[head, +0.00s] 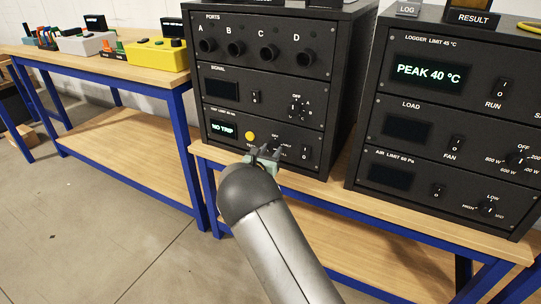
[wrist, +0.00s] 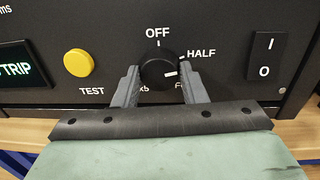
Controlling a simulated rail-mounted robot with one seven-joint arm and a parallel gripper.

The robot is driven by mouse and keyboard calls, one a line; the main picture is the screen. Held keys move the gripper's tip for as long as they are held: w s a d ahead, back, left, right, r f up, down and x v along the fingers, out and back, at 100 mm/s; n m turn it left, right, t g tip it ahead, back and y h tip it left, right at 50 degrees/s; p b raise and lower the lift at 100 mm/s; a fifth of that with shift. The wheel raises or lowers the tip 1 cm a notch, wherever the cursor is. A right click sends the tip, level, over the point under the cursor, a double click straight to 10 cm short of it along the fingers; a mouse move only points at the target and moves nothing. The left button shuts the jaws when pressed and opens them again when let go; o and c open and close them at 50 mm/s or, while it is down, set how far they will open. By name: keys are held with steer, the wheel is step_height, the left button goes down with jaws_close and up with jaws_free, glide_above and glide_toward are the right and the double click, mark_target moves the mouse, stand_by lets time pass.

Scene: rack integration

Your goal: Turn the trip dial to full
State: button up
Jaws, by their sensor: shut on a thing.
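The trip dial (wrist: 157,66) is a round black knob with a white pointer mark, on the lowest panel of the left rack. In the wrist view my gripper (wrist: 160,72) has one finger on each side of it, shut on the knob. The pointer mark points right and slightly down, between HALF and a label starting with F. That label and an "x5" label are partly hidden by the fingers. OFF is at the top. In the head view my gripper (head: 264,151) covers most of the dial.
A yellow TEST button (wrist: 78,63) is left of the dial, beside a green-lit display (head: 224,128) reading NO TRIP. A black I/O rocker switch (wrist: 265,56) is close on the right. The wooden bench edge (wrist: 295,130) runs below the panel. A second rack (head: 443,110) stands to the right.

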steer(key=m+b, duration=0.1)
steer(key=b, duration=0.1)
steer(key=m+b, duration=0.2)
steer(key=shift+f+m+b, duration=0.3)
steer(key=shift+f+b, duration=0.1)
steer(key=m+b, duration=0.3)
steer(key=b, duration=0.2)
steer(key=shift+f+m, duration=0.1)
steer(key=shift+m, duration=0.3)
steer(key=m+b, duration=0.3)
steer(key=b, duration=0.2)
steer(key=shift+h, duration=0.4)
steer(key=m+b, duration=0.2)
steer(key=b, duration=0.1)
steer(key=shift+r, duration=0.35)
steer(key=o, duration=1)
steer(key=shift+a, duration=0.1)
